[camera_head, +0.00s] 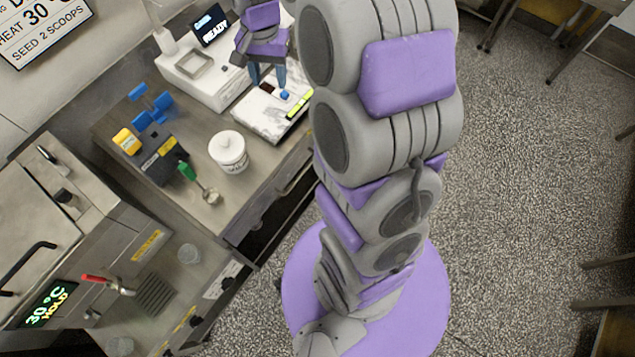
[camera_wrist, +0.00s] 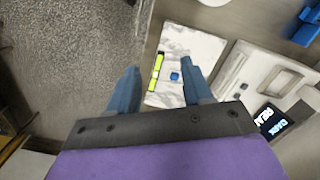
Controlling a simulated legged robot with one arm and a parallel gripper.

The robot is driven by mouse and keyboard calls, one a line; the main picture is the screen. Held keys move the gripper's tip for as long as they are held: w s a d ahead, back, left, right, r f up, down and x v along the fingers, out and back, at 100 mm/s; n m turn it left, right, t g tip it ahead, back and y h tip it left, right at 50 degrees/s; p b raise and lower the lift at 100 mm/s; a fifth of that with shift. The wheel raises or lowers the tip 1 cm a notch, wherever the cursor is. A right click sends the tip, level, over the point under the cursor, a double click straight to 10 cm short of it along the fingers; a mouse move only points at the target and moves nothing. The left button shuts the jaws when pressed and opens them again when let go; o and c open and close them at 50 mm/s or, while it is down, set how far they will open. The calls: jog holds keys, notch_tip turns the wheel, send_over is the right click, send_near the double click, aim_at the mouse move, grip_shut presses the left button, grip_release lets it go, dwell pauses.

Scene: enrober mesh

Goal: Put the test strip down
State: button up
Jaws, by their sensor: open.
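My gripper (camera_head: 268,81) is open above the white marbled slab (camera_head: 254,112), with its two blue-grey fingers spread apart. A small blue block (camera_head: 284,95) is on the slab close to the fingertips. A dark brown patch (camera_head: 268,89) shows on the slab beside the block. The block and patch may be parts of the test strip, but I cannot tell for sure. Nothing is held between the fingers.
A yellow-green bar (camera_head: 299,104) lies along the slab's right edge. A white device (camera_head: 200,75) with a "READY" display stands left of the slab.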

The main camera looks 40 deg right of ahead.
jog(key=s+a+r+n, duration=0.1)
jog(key=s+a+n, duration=0.1)
jog(key=s, duration=0.7)
jog(key=s+a+r+n+g, duration=0.1)
jog(key=s+a+n, duration=0.2)
jog(key=s, duration=0.7)
jog(key=s+a+r+n, duration=0.1)
jog(key=s+n, duration=0.3)
jog(key=s, duration=0.6)
jog(key=shift+s+a, duration=0.2)
jog(key=shift+a, duration=0.6)
jog(key=shift+f, duration=0.2)
